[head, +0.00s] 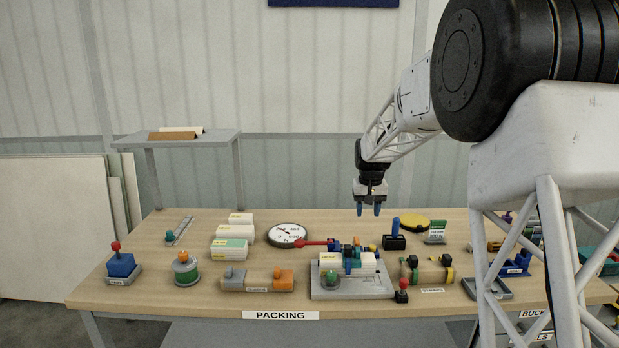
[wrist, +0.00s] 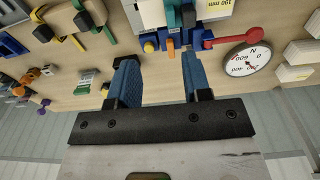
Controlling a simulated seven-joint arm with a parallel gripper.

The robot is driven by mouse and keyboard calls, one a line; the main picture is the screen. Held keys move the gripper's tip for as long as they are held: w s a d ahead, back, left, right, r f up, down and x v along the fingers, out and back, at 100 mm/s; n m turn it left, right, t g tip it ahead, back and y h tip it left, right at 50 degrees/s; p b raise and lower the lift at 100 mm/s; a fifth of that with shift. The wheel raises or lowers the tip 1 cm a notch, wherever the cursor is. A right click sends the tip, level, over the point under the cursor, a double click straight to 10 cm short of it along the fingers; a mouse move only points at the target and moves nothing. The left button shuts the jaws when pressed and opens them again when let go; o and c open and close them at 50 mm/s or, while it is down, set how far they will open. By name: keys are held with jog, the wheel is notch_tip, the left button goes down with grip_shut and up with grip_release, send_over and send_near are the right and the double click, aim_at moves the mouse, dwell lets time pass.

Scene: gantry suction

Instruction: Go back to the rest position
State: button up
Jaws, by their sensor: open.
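My gripper (head: 368,208) hangs above the back part of the wooden packing table (head: 190,298), fingers pointing down. Its two blue fingers are apart with nothing between them. In the wrist view, my gripper (wrist: 158,75) also shows open and empty. The cluster of blocks on a grey plate (head: 350,290) lies on the table in front of and below the gripper. In the wrist view, its coloured blocks show just beyond the fingertips, apart from them.
A round dial (head: 288,235) and a red-handled tool (head: 313,243) lie left of the gripper. A black block with a blue peg (head: 394,241) and a yellow disc (head: 410,225) stand to its right. White boxes (head: 229,249) sit further left. The air around the gripper looks clear.

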jog(key=s+r, duration=0.3)
jog(key=s, duration=0.7)
jog(key=s+r+t, duration=0.1)
jog(key=s+r, duration=0.2)
jog(key=s, duration=0.6)
jog(key=s+r, duration=0.3)
jog(key=s, duration=0.7)
jog(key=s+f, duration=0.3)
jog(key=s, duration=1)
jog(key=s+f+t, duration=0.1)
jog(key=s+f, duration=0.2)
jog(key=s, duration=1)
jog(key=shift+s+d, duration=0.25)
jog(key=shift+d, duration=0.05)
